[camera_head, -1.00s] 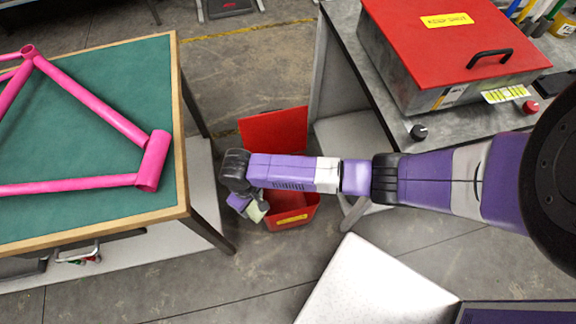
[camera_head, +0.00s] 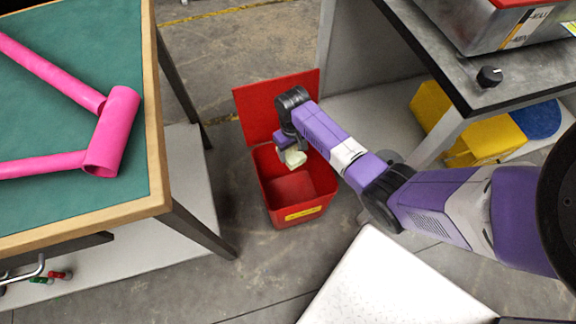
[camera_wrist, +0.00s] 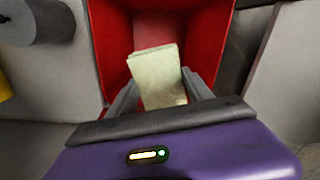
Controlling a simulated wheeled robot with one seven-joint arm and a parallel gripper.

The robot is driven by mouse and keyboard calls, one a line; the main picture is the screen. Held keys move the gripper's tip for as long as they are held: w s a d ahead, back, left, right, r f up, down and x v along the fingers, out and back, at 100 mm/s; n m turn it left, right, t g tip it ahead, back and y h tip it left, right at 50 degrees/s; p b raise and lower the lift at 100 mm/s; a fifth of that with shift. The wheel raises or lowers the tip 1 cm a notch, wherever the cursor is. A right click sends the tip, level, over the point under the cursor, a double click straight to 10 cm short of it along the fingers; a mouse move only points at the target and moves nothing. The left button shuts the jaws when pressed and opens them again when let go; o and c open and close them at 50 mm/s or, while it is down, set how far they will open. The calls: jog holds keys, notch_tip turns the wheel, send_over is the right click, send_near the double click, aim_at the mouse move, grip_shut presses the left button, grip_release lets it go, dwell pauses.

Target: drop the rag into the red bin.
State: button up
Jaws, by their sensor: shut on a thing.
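The red bin (camera_head: 290,188) stands on the floor between the green-topped table and the grey bench, with its lid (camera_head: 268,112) raised at the back and a yellow label on its front. My gripper (camera_head: 293,155) is over the bin's opening, toward its back. It is shut on the pale yellow-green rag (camera_head: 297,159). In the wrist view the rag (camera_wrist: 158,76) sits between the two fingers (camera_wrist: 160,92), with the red bin walls (camera_wrist: 112,45) around it. The bin's inside looks empty where it shows; its back part is hidden by my arm.
A green-topped table (camera_head: 75,150) with a pink bike frame (camera_head: 113,130) stands at left. A grey bench (camera_head: 440,60) with a metal box (camera_head: 480,25) is at right, with yellow things (camera_head: 470,135) on its lower shelf. A white panel (camera_head: 390,285) lies in front.

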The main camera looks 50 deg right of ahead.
jog(key=shift+s+d+f+b, duration=0.25)
jog(key=shift+f, duration=0.3)
jog(key=shift+s+d+f+b, duration=0.2)
jog(key=shift+d+f, duration=0.05)
jog(key=shift+f, duration=0.25)
notch_tip(320, 180, down, 6)
jog(key=b, duration=0.6)
jog(key=shift+r, duration=0.2)
jog(key=o, duration=1.4)
notch_tip(320, 180, up, 8)
jog(key=p, duration=0.3)
jog(key=shift+f, duration=0.1)
